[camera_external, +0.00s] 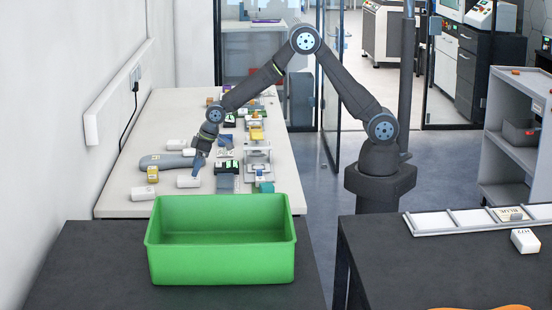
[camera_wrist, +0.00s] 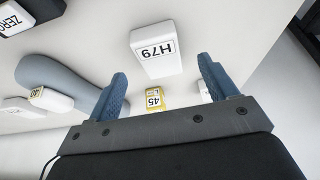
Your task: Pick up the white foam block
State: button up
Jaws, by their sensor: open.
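A white block labelled H79 (camera_wrist: 155,66) lies on the pale table in the wrist view, ahead of and between my two blue fingertips. My gripper (camera_wrist: 163,72) is open, with nothing held between its fingers. In the external view my gripper (camera_external: 197,166) points down over the table, just above and beside a white block (camera_external: 187,182). Other white blocks lie nearby, one (camera_external: 143,193) to the left and one (camera_external: 176,144) farther back. I cannot tell which of these is the foam block.
A grey-blue insole (camera_external: 160,161) lies left of my gripper. Coloured blocks and small fixtures (camera_external: 257,155) crowd the table's right side. A green bin (camera_external: 222,266) stands in front on a dark table. A wall (camera_external: 45,130) borders the left.

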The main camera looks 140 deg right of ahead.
aim_at(198, 175)
jog(key=shift+d+x, duration=0.15)
jog(key=shift+x, duration=1.2)
jog(key=shift+d+x, duration=0.15)
jog(key=shift+x, duration=1.15)
jog(key=shift+w+r, duration=0.15)
jog(key=shift+w, duration=0.05)
jog(key=c, duration=1)
